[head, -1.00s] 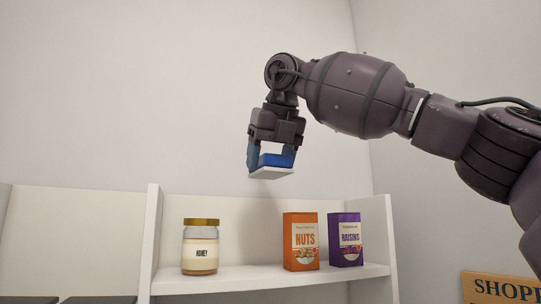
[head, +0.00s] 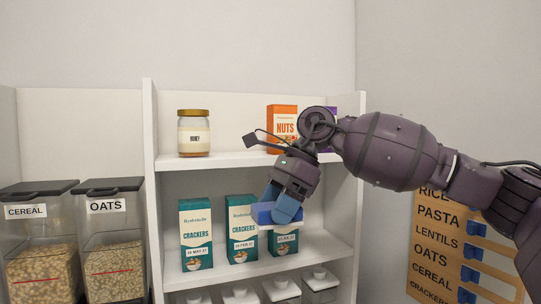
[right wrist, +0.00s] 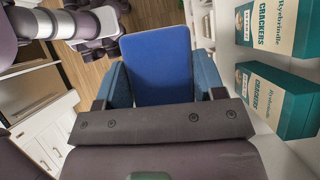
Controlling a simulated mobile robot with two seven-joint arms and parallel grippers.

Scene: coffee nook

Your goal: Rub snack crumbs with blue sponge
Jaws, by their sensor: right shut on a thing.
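My right gripper (head: 279,208) is shut on the blue sponge (head: 263,212), which has a pale underside. It holds the sponge in front of the cracker shelf, covering part of the right-hand cracker box (head: 285,245). In the right wrist view, the sponge's blue face (right wrist: 157,65) fills the space between the two fingers. No snack crumbs can be made out in either view. My left gripper is not in view.
Two more cracker boxes (head: 196,236) (head: 241,230) stand on the middle shelf (head: 235,272). Above are a honey jar (head: 194,135) and a nuts box (head: 281,125). Cereal (head: 40,250) and oats (head: 110,245) bins stand left. A shopping board (head: 465,255) hangs right.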

